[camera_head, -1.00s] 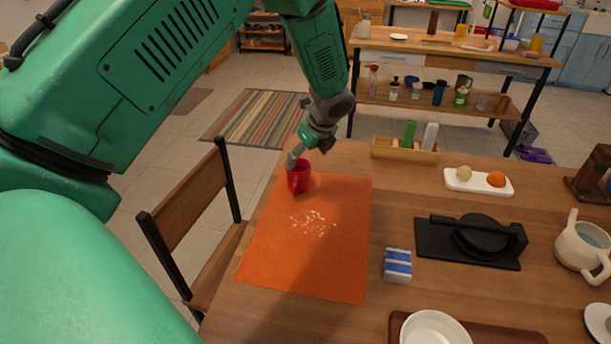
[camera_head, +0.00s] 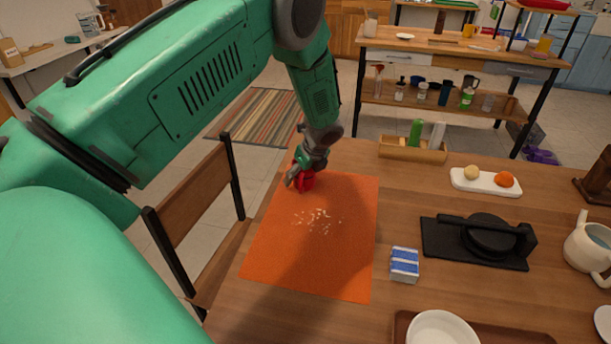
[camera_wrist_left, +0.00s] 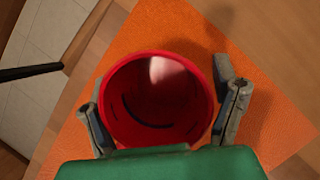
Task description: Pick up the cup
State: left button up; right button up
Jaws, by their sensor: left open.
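The red cup (camera_head: 305,182) stands at the far left corner of the orange placemat (camera_head: 330,265). My left gripper (camera_head: 298,180) is down at the cup and hides part of it in the head view. In the left wrist view I look down into the cup (camera_wrist_left: 158,72), and no contents show clearly inside. My left gripper (camera_wrist_left: 165,115) is open there, with one finger on each side of the cup near its rim. I cannot tell whether the fingers touch the cup. My right gripper is not in view.
Pale crumbs lie mid-placemat. A blue-and-white box (camera_head: 404,264) stands right of it, and a wooden caddy (camera_head: 412,151) with a green and a white dispenser stands behind. A chair (camera_head: 190,215) is at the table's left edge. A black press (camera_head: 475,240) lies right.

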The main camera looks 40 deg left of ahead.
pick_arm(q)
jog(key=shift+a, duration=0.15)
jog(key=c, duration=1.3)
jog(key=shift+s+f, duration=0.1)
jog(key=shift+c, duration=0.2)
